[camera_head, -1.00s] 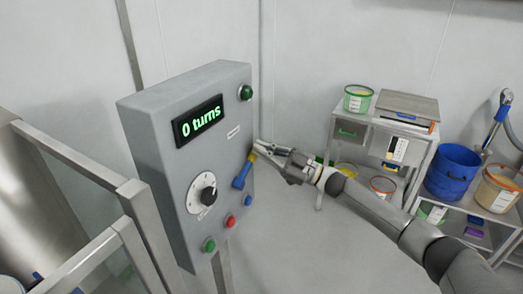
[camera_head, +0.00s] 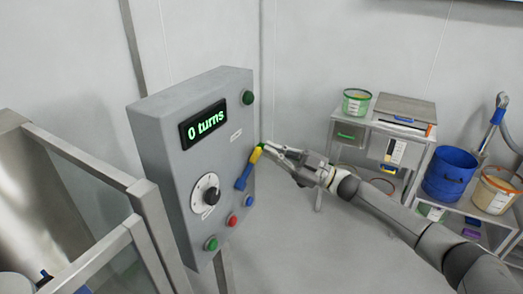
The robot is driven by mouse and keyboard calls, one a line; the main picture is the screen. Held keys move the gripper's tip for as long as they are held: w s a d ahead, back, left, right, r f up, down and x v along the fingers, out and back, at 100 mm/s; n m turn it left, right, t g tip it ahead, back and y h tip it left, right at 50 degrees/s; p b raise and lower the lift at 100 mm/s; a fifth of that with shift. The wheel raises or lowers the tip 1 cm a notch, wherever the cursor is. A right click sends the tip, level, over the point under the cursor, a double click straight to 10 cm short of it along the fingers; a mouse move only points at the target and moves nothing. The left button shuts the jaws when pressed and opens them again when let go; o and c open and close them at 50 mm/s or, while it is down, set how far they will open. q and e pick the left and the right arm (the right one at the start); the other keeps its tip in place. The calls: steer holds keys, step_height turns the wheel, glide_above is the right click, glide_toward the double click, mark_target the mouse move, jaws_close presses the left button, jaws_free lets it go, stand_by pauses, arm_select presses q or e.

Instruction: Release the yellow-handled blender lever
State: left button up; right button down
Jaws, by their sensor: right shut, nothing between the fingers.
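The blender lever (camera_head: 248,169) is on the right part of the front of the grey control panel (camera_head: 172,120). It has a blue arm and a yellow handle (camera_head: 256,154), and it tilts up to the right. My right gripper (camera_head: 268,149) is shut and empty, with its fingertips right beside the top of the yellow handle. I cannot tell whether they touch it. My left gripper is out of view.
The panel carries a display (camera_head: 204,124) reading "0 turns", a dial (camera_head: 208,195), a green lamp (camera_head: 248,98) and several buttons. Metal railing (camera_head: 105,172) stands at left. A shelf cart (camera_head: 370,133), a blue bucket (camera_head: 450,174) and tubs stand at right.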

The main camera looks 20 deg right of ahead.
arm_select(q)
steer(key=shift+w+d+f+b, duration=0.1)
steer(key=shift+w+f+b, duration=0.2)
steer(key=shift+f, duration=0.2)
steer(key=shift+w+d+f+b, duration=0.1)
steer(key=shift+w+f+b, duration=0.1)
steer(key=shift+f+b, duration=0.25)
arm_select(e)
steer(key=v, duration=0.6)
steer(key=shift+w+d+f, duration=0.1)
steer(key=shift+w+d, duration=0.1)
steer(key=shift+w, duration=0.1)
